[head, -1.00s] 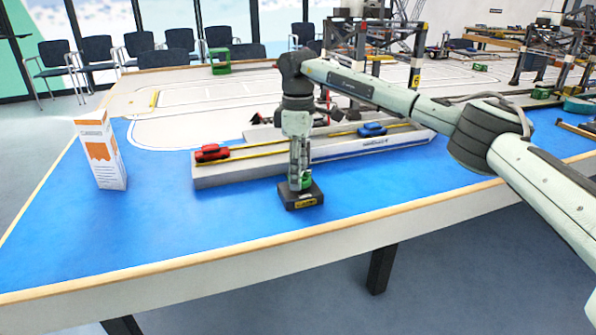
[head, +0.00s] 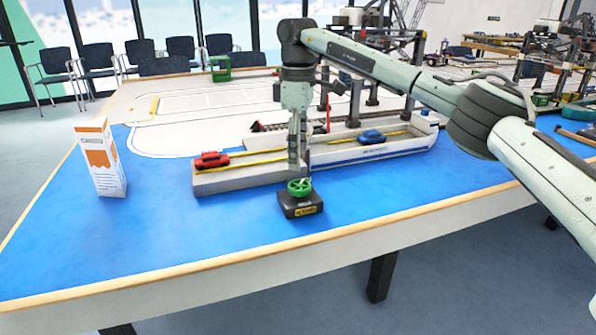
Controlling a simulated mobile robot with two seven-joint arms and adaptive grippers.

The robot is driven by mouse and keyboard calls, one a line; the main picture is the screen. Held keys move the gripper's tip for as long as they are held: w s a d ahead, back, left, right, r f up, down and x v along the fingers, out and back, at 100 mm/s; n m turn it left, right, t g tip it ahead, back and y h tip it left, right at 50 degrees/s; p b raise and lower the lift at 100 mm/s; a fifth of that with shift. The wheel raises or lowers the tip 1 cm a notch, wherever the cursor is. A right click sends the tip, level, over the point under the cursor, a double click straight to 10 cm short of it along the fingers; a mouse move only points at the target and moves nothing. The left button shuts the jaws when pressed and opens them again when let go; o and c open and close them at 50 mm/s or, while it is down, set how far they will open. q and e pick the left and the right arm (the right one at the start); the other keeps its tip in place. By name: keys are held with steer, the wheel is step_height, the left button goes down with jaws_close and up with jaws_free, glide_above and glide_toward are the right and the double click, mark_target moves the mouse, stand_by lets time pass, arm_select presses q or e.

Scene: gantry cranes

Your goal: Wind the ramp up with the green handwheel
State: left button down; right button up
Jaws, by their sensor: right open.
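The green handwheel (head: 300,186) sits on top of a small black box (head: 301,206) with a yellow label, on the blue table top near the front edge. My right gripper (head: 298,168) points down just above and behind the wheel in the picture. It is open and looks apart from the wheel. A grey quay (head: 236,181) with a red car (head: 212,160) lies to the left. A grey-white ship (head: 345,155) with a blue car (head: 371,137) lies to the right. The ramp cannot be made out clearly, as my right gripper covers the place between quay and ship.
A white and orange carton (head: 101,160) stands upright at the left of the table. The blue surface in front and left is clear.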

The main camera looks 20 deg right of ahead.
step_height(320, 180, up, 5)
steer(key=shift+f, duration=0.1)
steer(key=shift+c, duration=0.3)
stand_by(1.7)
